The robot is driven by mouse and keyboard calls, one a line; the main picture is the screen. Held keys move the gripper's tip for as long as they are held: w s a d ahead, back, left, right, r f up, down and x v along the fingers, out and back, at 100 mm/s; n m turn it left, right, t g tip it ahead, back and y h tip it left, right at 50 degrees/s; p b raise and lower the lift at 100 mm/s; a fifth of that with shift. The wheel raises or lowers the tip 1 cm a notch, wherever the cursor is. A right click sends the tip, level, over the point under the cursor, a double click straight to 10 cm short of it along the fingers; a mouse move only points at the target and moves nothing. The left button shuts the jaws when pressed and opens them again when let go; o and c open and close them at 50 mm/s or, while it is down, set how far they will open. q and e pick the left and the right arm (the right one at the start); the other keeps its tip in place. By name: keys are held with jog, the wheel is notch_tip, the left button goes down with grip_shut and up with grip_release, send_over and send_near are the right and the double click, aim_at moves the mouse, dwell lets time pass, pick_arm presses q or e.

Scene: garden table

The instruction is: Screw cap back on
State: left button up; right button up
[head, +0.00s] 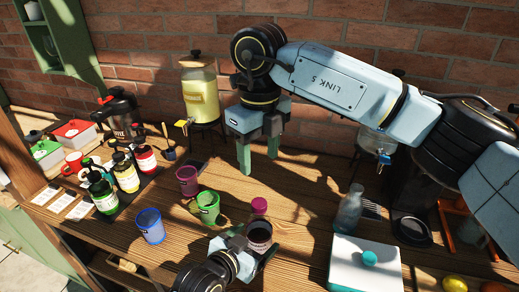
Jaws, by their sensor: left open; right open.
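A small dark jar or bottle (259,238) stands on the table at the lower middle. A bright pink, round, cap-like piece (259,206) shows just behind its top; I cannot tell whether the two touch. My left gripper (250,248) is open, low at the table's front, with its fingertips close around or beside the dark bottle; contact is unclear. My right gripper (259,154) is open and empty, pointing down with green fingertips above the table, behind the pink piece and apart from it.
Pink (188,180), green (208,205) and blue (150,225) cups stand to the left. Several sauce bottles (125,174) are farther left. A clear bottle (348,212) and a white box with a teal knob (366,272) stand right. A yellow dispenser (200,95) is behind.

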pick_arm(q)
jog(key=v, duration=1)
jog(key=shift+s+a, duration=0.2)
jog(key=shift+s, duration=0.05)
